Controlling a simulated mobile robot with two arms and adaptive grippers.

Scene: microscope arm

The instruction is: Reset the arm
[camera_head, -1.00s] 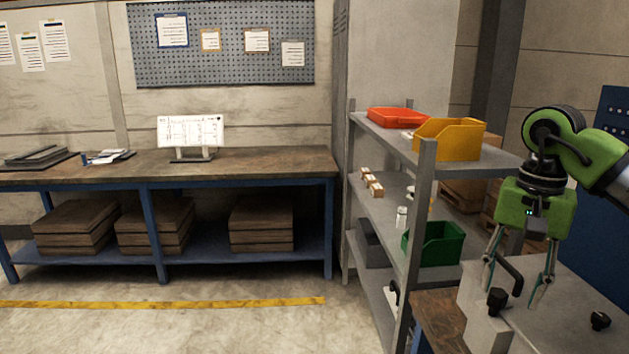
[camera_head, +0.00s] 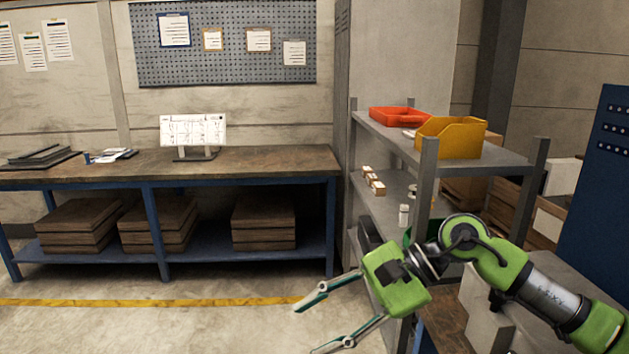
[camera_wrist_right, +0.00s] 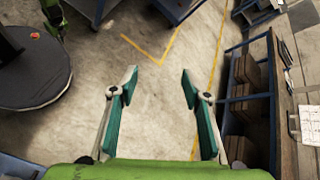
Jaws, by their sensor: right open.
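My right arm comes in from the right in the head view, its green links folded low in front of the grey shelf. Its gripper (camera_head: 308,328) points left over the floor, with its two fingers spread apart and nothing between them. In the right wrist view the same gripper (camera_wrist_right: 160,80) is open and empty above bare concrete. My left gripper is in neither view. No microscope shows in these frames.
A grey shelf (camera_head: 429,190) holds a yellow bin (camera_head: 450,138) and a red tray (camera_head: 399,116). A long workbench (camera_head: 250,162) with a small display stands at the back. A grey-topped table (camera_head: 560,270) lies partly behind my arm. The floor (camera_head: 200,328) at the left is clear.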

